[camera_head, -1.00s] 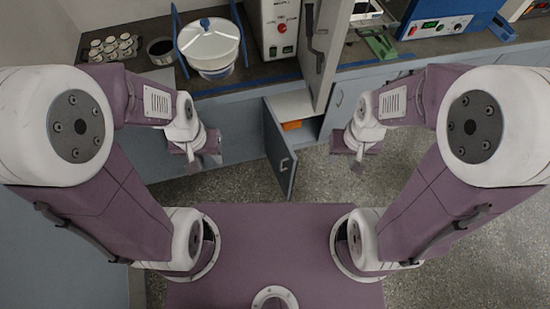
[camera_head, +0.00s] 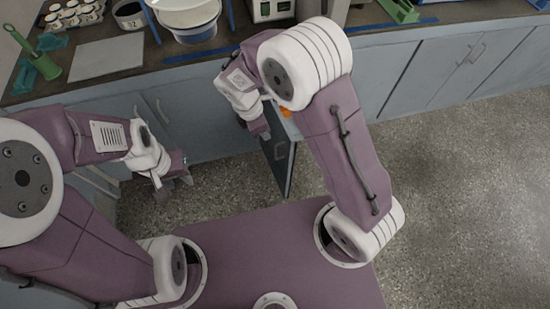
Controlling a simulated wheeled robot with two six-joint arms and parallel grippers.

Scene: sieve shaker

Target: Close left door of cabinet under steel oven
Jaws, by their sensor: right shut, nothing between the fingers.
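The blue-grey cabinet door (camera_head: 283,170) below the bench, under the oven, stands open and juts out toward me. Its handle (camera_head: 279,150) shows on the face in view. The steel oven (camera_head: 270,10) is cut off at the top edge and partly covered by my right arm. My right gripper (camera_head: 264,134) is shut and empty, close to the upper part of the door; I cannot tell whether it touches. My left gripper (camera_head: 174,188) is open and empty above the floor, left of the door. My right arm hides most of the cabinet opening.
An orange object (camera_head: 285,112) shows in the cabinet opening. The bench (camera_head: 165,80) carries a white tub (camera_head: 190,20), a green stand (camera_head: 50,62) and cups. Another cabinet opening (camera_head: 100,180) lies at the left behind my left arm. The floor (camera_head: 460,190) at the right is clear.

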